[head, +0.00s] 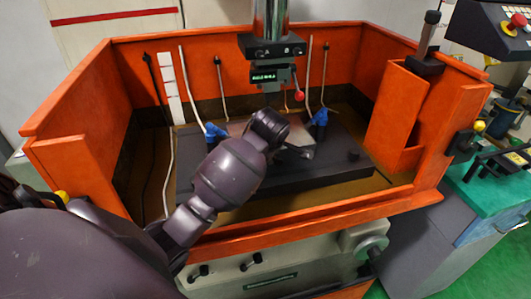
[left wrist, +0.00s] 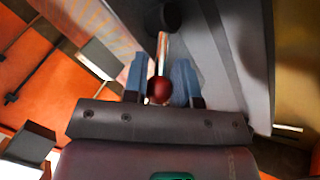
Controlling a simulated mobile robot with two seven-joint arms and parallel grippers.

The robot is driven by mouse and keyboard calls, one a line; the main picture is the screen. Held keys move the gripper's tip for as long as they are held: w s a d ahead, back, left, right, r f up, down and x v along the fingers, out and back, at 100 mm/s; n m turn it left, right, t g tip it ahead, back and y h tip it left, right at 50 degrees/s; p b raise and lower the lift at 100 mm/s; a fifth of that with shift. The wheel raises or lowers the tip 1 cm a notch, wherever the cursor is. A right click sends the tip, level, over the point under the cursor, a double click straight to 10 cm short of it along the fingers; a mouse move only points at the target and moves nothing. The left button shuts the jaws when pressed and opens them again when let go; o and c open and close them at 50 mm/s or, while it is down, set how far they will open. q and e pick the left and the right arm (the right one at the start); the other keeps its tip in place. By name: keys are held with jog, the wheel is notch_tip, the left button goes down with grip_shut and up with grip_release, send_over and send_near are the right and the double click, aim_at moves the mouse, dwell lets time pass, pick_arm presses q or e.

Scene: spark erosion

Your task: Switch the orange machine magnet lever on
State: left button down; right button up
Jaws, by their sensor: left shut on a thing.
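The lever (left wrist: 163,50) shows in the left wrist view as a bright metal rod with a red ball knob (left wrist: 158,90) and a dark round end at its top. My left gripper (left wrist: 160,68) is shut on the knob, with one blue finger on each side. In the head view my left arm reaches over the front wall into the orange machine's tank (head: 310,217). My wrist hides the gripper and the held lever there. My right gripper is not in view.
The machine head (head: 270,48), with a small display and another red ball (head: 299,96), hangs just above my wrist. Blue-ended hoses (head: 320,117) stand close by on the dark block (head: 335,165). Orange walls enclose the tank.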

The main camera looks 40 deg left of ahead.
pick_arm(q)
jog(key=shift+w+d+r+m+g+y, duration=0.1)
jog(key=shift+w+d+m+g+y, duration=0.4)
jog(key=shift+g, duration=0.3)
jog(key=c, duration=1)
grip_release()
jog(key=shift+r, duration=0.1)
jog(key=shift+r, duration=0.1)
jog(key=v, duration=1)
jog(key=shift+d+r, duration=0.15)
jog(key=shift+d, duration=0.2)
